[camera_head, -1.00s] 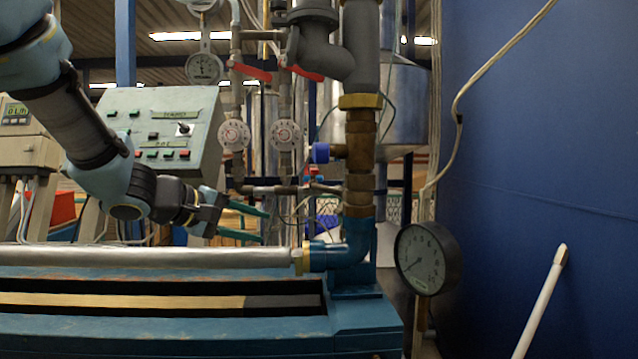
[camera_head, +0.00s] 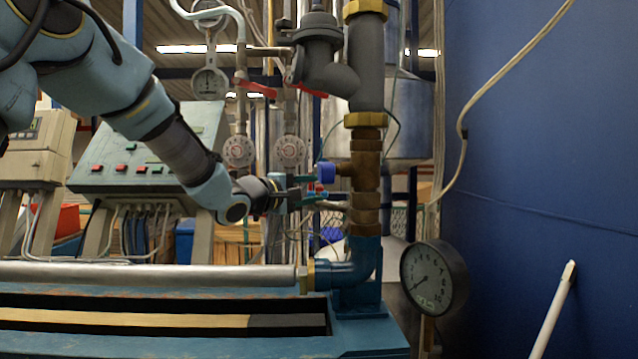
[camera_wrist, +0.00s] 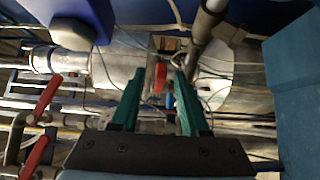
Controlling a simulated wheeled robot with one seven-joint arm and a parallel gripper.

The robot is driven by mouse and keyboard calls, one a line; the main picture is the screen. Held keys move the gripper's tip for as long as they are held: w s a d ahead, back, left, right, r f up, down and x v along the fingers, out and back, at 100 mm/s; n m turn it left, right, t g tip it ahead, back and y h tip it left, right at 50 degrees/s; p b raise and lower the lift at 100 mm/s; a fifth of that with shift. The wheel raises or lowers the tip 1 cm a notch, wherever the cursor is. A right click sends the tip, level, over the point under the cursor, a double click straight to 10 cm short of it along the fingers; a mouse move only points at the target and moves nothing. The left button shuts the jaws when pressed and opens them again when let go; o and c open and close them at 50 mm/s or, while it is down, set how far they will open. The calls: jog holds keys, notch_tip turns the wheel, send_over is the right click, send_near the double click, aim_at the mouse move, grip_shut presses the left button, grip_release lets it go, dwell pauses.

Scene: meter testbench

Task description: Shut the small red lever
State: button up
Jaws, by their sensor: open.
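The small red lever (camera_head: 317,187) sits on the thin pipework just left of the brass vertical pipe, below a blue cap (camera_head: 326,172). In the wrist view a red lever (camera_wrist: 160,77) shows between the fingertips, with a small blue part (camera_wrist: 170,102) below it. My gripper (camera_head: 309,188) is open, pointing right at the lever. Its teal fingers (camera_wrist: 158,82) lie on either side of the red lever in the wrist view. I cannot tell whether they touch it. In the head view the fingers partly hide the lever.
Two larger red levers (camera_head: 261,90) hang above on the pipes and also show at the left of the wrist view (camera_wrist: 47,95). Round dials (camera_head: 238,151) stand behind the arm. The brass pipe (camera_head: 365,180) rises close to the right. A pressure gauge (camera_head: 433,278) sits lower right.

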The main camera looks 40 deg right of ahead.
jog(key=shift+w+d, duration=0.1)
jog(key=shift+d, duration=0.8)
grip_shut()
dwell(0.9)
